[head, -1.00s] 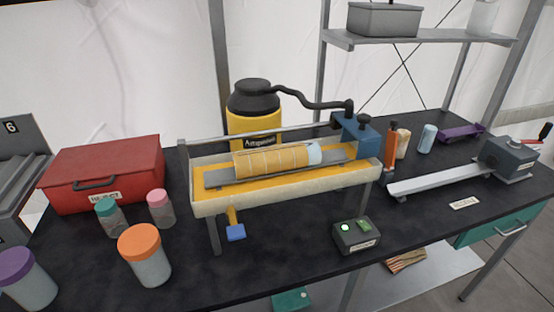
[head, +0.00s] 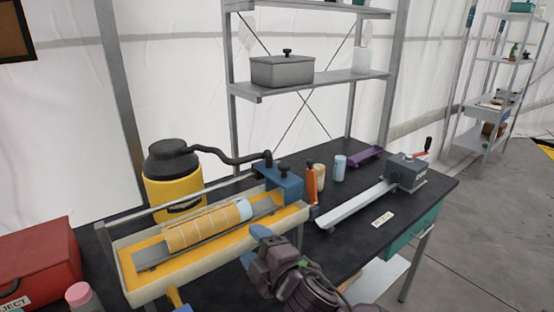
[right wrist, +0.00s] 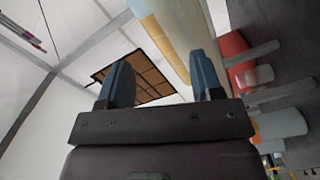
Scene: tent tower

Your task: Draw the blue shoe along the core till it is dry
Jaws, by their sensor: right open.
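The blue shoe (head: 284,184) sits on the rail at the right end of the yellow-lined tray (head: 125,268), with a black hose running to it. The core (head: 200,227), a tan cylinder with a pale blue right end, lies lengthwise in the tray, left of the shoe and apart from it. My right gripper (head: 255,247) is open and empty in front of the tray's right part, nearer the camera than the shoe. Its two blue fingers (right wrist: 163,82) stand apart in the right wrist view, with nothing between them.
A yellow canister (head: 172,185) stands behind the tray. An orange upright handle (head: 311,187), small bottles (head: 339,168) and a long metal bar (head: 352,206) are right of the shoe. A red box (head: 38,268) is at the left. Shelves rise behind the bench.

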